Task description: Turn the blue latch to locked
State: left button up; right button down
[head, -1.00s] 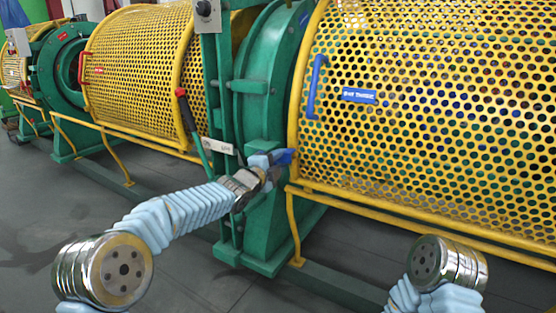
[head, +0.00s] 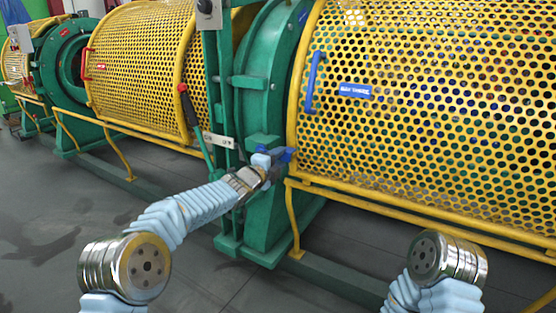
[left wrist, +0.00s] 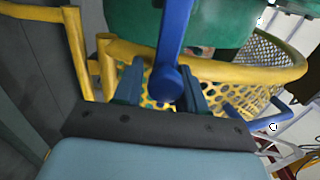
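The blue latch (left wrist: 173,45) shows in the left wrist view as a bar running down to a round end between my fingers. In the head view a small part of the latch (head: 287,155) shows at the lower left corner of the large right guard, mostly hidden by my gripper. My left gripper (left wrist: 161,88) is open, with one dark teal finger on each side of the latch's round end and visible gaps. In the head view my left gripper (head: 268,161) is at the latch. My right gripper is out of view; only its arm shows.
The yellow perforated guard (head: 430,110) has a blue handle (head: 314,82) and a blue label. A yellow rail (head: 400,217) runs below it. A green stand (head: 262,215) is beside the latch. A red-gripped lever (head: 187,105) stands left of it. The floor in front is clear.

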pick_arm(q)
jog(key=shift+o, duration=1)
jog(key=shift+s+a, duration=0.1)
jog(key=shift+s+a+b, duration=0.2)
jog(key=shift+s+b, duration=0.1)
jog(key=b+v, duration=0.2)
jog(key=v, duration=1)
jog(key=shift+s+a, duration=0.2)
jog(key=shift+s, duration=0.15)
